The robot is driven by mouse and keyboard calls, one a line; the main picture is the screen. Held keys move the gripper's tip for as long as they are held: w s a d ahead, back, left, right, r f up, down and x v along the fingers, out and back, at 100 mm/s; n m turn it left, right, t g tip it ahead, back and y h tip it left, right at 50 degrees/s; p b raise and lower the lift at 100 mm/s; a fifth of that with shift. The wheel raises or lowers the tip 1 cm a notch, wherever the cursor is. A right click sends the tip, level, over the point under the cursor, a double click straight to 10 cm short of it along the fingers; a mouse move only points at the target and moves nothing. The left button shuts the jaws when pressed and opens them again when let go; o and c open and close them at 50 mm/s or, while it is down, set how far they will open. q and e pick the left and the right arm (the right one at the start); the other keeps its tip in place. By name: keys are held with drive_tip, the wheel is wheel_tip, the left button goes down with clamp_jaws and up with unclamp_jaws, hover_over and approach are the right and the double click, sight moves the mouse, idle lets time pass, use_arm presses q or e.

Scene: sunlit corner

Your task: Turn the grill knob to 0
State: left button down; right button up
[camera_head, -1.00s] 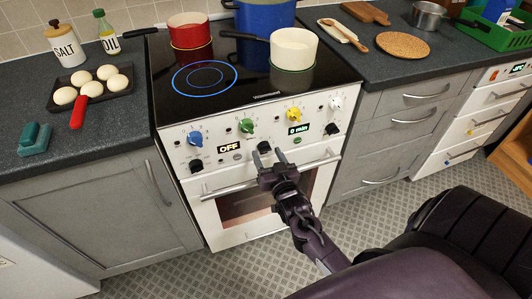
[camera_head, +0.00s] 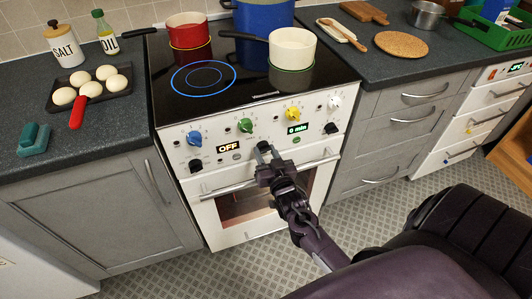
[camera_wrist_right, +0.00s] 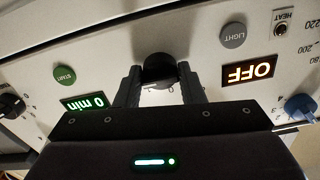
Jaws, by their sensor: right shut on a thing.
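On the white stove front, a black knob (camera_head: 264,146) sits in the middle of the lower row, between the OFF display (camera_head: 227,147) and the 0 min display (camera_head: 298,128). My right gripper (camera_head: 266,155) is at this knob. In the right wrist view, the two fingers (camera_wrist_right: 160,90) close on either side of the black knob (camera_wrist_right: 158,68). Its pointer mark and any grill label are not readable, so its setting cannot be told. My left gripper is not in view.
Other knobs nearby are blue (camera_head: 194,138), green (camera_head: 246,125), yellow (camera_head: 293,114) and white (camera_head: 334,102). The oven handle (camera_head: 225,187) runs below the panel. A red pot (camera_head: 188,33) and a cream pan (camera_head: 292,48) stand on the hob.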

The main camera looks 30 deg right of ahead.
drive_tip(key=n+p, duration=0.1)
drive_tip(key=n, duration=0.2)
drive_tip(key=shift+r+p, duration=0.1)
drive_tip(key=shift+p, duration=0.25)
drive_tip(key=n+p, duration=0.2)
drive_tip(key=n, duration=0.4)
drive_tip(key=shift+d+p, duration=0.1)
drive_tip(key=shift+p, duration=0.3)
drive_tip(key=n+p, duration=0.2)
drive_tip(key=n, duration=0.3)
drive_tip(key=shift+n, duration=0.4)
drive_tip(key=n+p, duration=0.1)
drive_tip(key=n, duration=0.3)
drive_tip(key=shift+n, duration=0.3)
drive_tip(key=o, duration=1)
